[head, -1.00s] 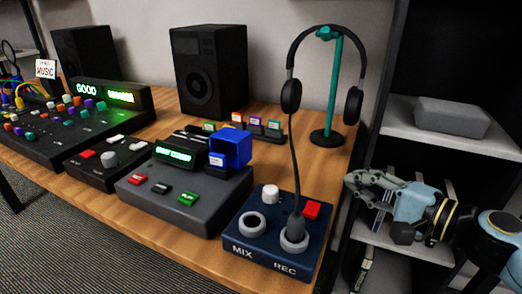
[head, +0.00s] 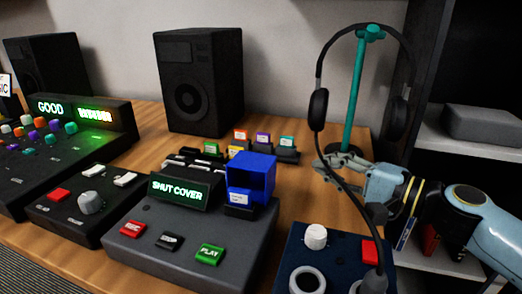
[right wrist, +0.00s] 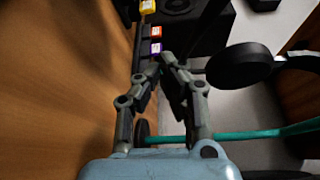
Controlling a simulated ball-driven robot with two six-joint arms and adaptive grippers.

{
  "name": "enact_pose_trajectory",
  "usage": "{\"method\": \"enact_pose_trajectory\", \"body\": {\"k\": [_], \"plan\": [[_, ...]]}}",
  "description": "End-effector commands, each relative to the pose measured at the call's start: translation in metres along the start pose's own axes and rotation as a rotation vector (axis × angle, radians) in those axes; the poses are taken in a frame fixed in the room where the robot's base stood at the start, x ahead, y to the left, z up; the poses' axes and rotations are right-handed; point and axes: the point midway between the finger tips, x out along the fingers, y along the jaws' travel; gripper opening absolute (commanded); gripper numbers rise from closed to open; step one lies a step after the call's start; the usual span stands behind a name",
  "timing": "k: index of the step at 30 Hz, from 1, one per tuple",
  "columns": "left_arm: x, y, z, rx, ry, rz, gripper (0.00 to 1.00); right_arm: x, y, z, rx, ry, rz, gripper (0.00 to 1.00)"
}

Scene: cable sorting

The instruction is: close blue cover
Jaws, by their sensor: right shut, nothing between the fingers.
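The blue cover (head: 251,175) is a box-like blue piece standing up at the right rear of a grey deck (head: 185,243). A small labelled cartridge (head: 239,202) sits just below its front. The deck's display (head: 180,188) reads "SHUT COVER". My right gripper (head: 328,164) is shut and empty. It is to the right of the blue cover and apart from it, beside the headphone stand. In the right wrist view its fingers (right wrist: 168,62) come together, and the blue cover is not seen there. My left gripper is not in view.
The teal headphone stand (head: 355,95) with headphones (head: 318,108) is close behind my right gripper. The headphone cable runs past it to the MIX/REC box (head: 315,237). Several coloured cartridges (head: 262,138) stand in a rack behind the deck. A black speaker (head: 198,80) stands at the back.

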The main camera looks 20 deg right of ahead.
Motion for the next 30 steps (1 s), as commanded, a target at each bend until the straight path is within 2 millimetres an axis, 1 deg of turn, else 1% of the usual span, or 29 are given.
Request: {"method": "enact_pose_trajectory", "body": {"k": [4,7,12,18,21,24,27,30], "plan": [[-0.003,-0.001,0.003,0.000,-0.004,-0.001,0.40,0.009,-0.002,0.000,0.002,0.001,-0.004,0.00],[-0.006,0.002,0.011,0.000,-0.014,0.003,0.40,0.024,-0.003,0.000,0.002,0.001,-0.006,0.00],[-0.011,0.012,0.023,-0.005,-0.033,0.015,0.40,0.061,-0.003,0.000,0.003,0.001,-0.005,0.00],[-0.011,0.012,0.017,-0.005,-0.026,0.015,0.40,0.102,-0.002,0.000,0.003,0.000,-0.004,0.00],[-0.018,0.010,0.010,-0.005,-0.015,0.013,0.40,0.094,-0.002,0.018,0.003,-0.001,0.000,0.00],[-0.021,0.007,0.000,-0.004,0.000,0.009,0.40,0.090,-0.002,0.028,0.002,-0.001,0.000,0.00],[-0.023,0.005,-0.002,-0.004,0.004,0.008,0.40,0.088,-0.001,0.035,0.002,-0.001,0.000,0.00],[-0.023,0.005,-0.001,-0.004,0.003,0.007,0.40,0.087,-0.001,0.038,0.001,0.000,0.000,0.00]]}}
